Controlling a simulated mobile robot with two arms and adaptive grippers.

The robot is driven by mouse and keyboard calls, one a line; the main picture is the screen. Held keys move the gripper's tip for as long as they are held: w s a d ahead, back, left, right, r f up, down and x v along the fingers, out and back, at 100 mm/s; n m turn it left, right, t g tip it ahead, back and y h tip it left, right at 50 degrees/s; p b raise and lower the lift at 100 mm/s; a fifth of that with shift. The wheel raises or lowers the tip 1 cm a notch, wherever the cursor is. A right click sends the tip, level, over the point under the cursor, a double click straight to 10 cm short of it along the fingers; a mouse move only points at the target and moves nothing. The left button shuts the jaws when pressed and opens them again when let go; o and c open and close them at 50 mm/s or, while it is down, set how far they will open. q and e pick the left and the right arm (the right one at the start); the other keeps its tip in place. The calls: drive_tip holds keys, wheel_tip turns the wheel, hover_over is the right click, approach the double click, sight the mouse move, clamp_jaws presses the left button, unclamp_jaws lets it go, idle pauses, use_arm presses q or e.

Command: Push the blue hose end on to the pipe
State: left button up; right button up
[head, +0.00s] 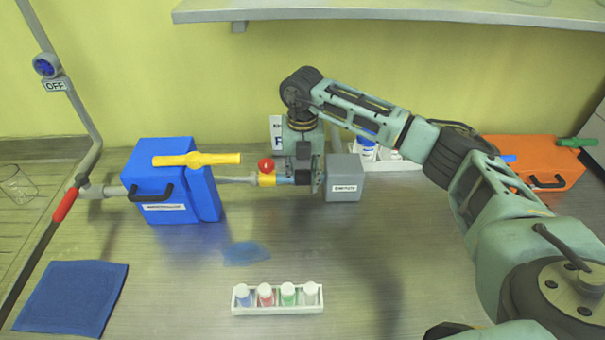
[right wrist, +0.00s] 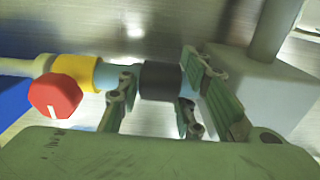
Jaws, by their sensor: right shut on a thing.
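My right gripper (head: 305,178) comes down from behind and is shut on the blue hose end, its fingers on either side of a black sleeve (right wrist: 160,80). The light-blue part of the hose end (right wrist: 106,74) shows left of the sleeve, against a yellow collar (right wrist: 75,72) with a red knob (right wrist: 55,96). In the head view the pipe (head: 235,180) runs from the blue box to the yellow collar (head: 267,180). I cannot tell how far the blue part sits over the pipe. My left gripper is not in view.
The blue box (head: 165,190) with a yellow handle (head: 197,159) stands left; a grey box (head: 344,178) stands close right of the gripper. A white rack (head: 278,309) of small bottles is in front. An orange box (head: 540,165) stands at right. The table front centre-right is clear.

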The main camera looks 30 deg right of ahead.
clamp_jaws()
drive_tip(key=shift+a, duration=0.15)
drive_tip(key=shift+w+a+f+b, duration=0.1)
drive_tip(key=shift+w+a+b, duration=0.05)
drive_tip(key=shift+a+b, duration=0.2)
drive_tip(key=o, duration=1.1)
unclamp_jaws()
drive_tip(key=shift+a+r, duration=0.2)
drive_tip(key=shift+o, duration=0.2)
